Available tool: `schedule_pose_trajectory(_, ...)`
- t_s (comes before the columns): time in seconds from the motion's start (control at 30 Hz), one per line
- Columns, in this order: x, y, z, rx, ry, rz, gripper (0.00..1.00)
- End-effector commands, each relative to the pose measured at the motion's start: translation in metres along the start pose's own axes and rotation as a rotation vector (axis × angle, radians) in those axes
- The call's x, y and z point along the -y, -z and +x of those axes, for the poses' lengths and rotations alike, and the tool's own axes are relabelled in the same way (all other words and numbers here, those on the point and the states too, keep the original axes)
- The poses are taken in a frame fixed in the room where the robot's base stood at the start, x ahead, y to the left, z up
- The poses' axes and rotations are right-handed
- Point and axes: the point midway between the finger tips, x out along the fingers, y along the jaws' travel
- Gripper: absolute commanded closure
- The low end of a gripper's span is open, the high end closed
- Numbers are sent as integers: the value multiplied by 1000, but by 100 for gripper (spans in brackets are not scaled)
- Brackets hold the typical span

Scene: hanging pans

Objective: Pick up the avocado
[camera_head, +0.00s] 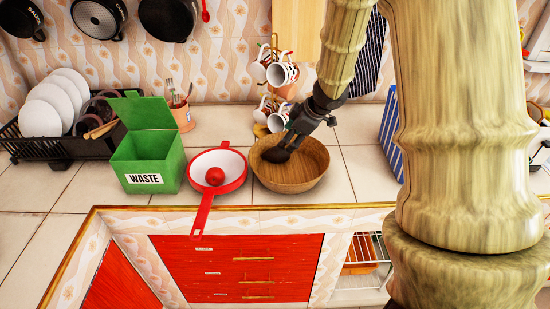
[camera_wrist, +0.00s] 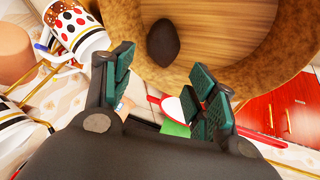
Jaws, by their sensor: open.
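The dark avocado (camera_head: 275,155) lies inside the round wooden bowl (camera_head: 305,180) on the counter. In the wrist view the avocado (camera_wrist: 163,43) rests on the bowl's wooden inside, near the top of the picture, beyond my fingertips. My gripper (camera_head: 290,141) reaches down over the bowl from the upper right and partly overlaps the avocado in the head view. In the wrist view my gripper (camera_wrist: 163,75) has its green-padded fingers spread wide with nothing between them. The gap between fingers and avocado is hard to judge.
A red-rimmed pan (camera_head: 237,168) holding a red round thing stands left of the bowl, beside an open green waste box (camera_head: 147,160). A mug rack with white mugs (camera_head: 282,75) stands close behind the bowl. A dish rack (camera_head: 60,145) is at far left.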

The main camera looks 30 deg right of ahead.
Motion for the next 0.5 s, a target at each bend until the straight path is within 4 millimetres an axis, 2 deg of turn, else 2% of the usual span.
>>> schedule_pose_trajectory(0.3,1,-1,42,1,1,1,43)
schedule_pose_trajectory(0.5,0,0,54,0,0,0,43)
